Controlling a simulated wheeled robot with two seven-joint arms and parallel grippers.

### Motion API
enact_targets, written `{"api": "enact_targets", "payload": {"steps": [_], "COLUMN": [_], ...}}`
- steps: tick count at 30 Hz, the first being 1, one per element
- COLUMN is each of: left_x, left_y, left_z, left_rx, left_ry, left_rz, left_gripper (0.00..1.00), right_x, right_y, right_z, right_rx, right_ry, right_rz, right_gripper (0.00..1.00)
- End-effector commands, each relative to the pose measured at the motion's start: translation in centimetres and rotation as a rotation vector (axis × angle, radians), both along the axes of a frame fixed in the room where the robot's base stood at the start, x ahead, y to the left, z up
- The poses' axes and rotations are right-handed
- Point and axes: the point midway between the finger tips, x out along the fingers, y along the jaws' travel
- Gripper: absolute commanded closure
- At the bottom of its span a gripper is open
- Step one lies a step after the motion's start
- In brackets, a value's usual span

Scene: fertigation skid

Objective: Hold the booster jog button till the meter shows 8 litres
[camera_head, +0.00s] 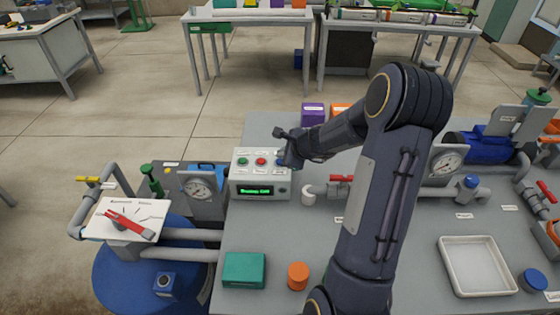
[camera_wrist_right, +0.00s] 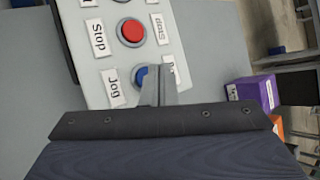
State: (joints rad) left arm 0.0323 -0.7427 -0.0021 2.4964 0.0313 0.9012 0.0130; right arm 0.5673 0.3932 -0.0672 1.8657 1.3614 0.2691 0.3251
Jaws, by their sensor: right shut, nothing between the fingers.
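The grey control box (camera_head: 260,177) stands on the bench with a green, a red and a blue button on its sloped top. Its front display (camera_head: 256,191) is lit with green text, too small to read surely. The blue jog button (camera_wrist_right: 140,76) sits beside the "Jog" label in the right wrist view. My right gripper (camera_head: 287,160) is shut and empty, its fingertips (camera_wrist_right: 160,74) right at the blue button and partly covering it. I cannot tell whether they press it. My left gripper is out of view.
Round gauges stand left (camera_head: 198,188) and right (camera_head: 446,163) of the box. A red lever (camera_head: 128,224) lies on a white dial plate at left. A green block (camera_head: 244,270), an orange cylinder (camera_head: 298,275) and a white tray (camera_head: 477,265) are on the bench front.

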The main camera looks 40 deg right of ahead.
Motion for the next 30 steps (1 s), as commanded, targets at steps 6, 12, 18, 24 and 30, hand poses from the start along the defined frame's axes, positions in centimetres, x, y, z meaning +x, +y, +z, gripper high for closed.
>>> {"api": "enact_targets", "payload": {"steps": [6, 12, 18, 24, 30], "left_x": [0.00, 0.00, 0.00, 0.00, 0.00], "left_y": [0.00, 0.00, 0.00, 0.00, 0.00], "left_z": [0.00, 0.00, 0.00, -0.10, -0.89], "left_rx": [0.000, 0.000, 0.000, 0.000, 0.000], "left_ry": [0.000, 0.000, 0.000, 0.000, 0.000], "left_rz": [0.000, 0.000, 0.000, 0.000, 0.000], "left_gripper": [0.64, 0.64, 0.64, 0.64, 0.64], "right_x": [0.00, 0.00, 0.00, 0.00, 0.01], "right_y": [0.00, 0.00, 0.00, 0.00, 0.01], "right_z": [0.00, 0.00, 0.00, -0.08, -0.75], "right_rx": [0.000, 0.000, 0.000, 0.000, -0.001], "right_ry": [0.000, 0.000, 0.000, 0.000, 0.000], "right_rz": [0.000, 0.000, 0.000, 0.000, 0.001], "right_gripper": [1.00, 1.00, 1.00, 1.00, 1.00]}}
